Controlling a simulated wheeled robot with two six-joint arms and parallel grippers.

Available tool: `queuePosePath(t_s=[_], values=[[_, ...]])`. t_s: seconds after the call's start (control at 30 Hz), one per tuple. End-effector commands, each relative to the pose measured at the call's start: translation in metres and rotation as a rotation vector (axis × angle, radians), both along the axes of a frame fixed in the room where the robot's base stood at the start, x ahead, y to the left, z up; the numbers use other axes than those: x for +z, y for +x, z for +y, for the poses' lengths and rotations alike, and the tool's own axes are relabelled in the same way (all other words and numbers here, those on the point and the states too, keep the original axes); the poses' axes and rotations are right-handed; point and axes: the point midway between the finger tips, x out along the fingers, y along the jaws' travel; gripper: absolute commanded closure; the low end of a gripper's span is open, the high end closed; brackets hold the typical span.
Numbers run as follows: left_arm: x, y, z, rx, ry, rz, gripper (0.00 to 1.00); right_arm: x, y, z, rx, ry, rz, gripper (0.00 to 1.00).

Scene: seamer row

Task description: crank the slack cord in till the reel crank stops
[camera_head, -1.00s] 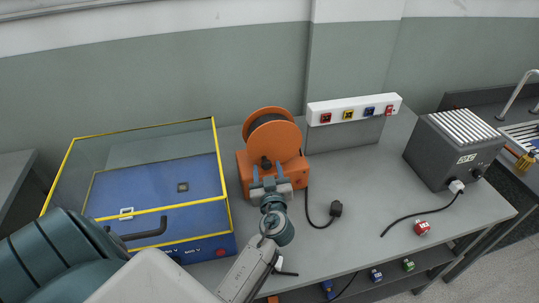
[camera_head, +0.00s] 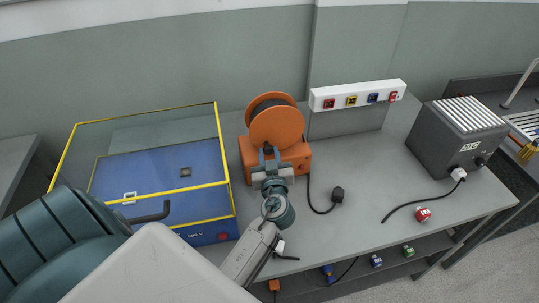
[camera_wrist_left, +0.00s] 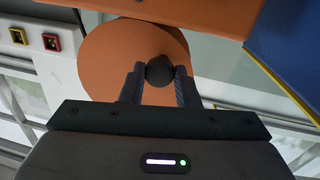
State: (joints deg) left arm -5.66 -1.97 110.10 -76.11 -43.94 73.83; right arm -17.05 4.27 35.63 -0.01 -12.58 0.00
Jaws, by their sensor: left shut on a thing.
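The orange cord reel (camera_head: 277,126) stands on the grey bench against the wall, with a round orange disc facing me. In the left wrist view the reel (camera_wrist_left: 105,62) fills the upper middle. My left gripper (camera_head: 268,153) is at the reel's front; in the left wrist view its two fingers (camera_wrist_left: 160,78) are shut on the dark round crank knob (camera_wrist_left: 160,70). The crank arm is hidden behind the knob and fingers. A black cord with a plug (camera_head: 337,194) lies on the bench right of the reel. My right gripper is not in view.
A blue case with a clear, yellow-edged cover (camera_head: 150,190) stands close left of the reel. A grey box (camera_head: 455,138) with a cord and a red cube (camera_head: 423,215) are at right.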

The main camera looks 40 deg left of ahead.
Motion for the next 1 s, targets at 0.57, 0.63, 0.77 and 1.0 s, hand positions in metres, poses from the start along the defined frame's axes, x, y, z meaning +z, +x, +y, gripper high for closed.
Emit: queuePosePath(t_s=[0.57,0.63,0.77,1.0], values=[[0.020,-0.010,0.009,0.000,0.248,0.288,1.00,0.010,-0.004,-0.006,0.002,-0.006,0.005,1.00],[0.022,-0.010,0.009,0.000,0.278,0.323,1.00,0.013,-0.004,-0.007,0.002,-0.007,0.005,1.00],[0.026,-0.012,0.010,0.000,0.324,0.376,1.00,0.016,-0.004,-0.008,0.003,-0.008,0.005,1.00],[0.029,-0.012,0.011,0.000,0.373,0.432,1.00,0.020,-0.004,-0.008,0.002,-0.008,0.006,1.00]])
